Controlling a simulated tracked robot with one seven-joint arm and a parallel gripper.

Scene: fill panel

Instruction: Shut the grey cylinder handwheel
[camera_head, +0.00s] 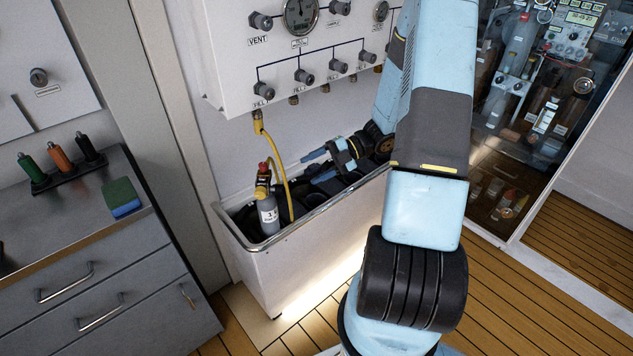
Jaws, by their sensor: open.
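The grey cylinder (268,214) stands upright at the left end of a white metal-rimmed trough (300,262). A brass valve with a small red part, which looks like the handwheel (263,168), tops it. A yellow hose (280,160) runs from the panel's lower left fitting down to the cylinder; its lower end is partly hidden. My gripper (309,168) is open and empty. It is over the trough, right of the valve and apart from it, with its fingers pointing left. The handwheel's setting is too small to tell.
A white fill panel (228,60) with a gauge and several knobs overhangs the trough. A glass cabinet (530,110) stands at right. Dark items fill the trough.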

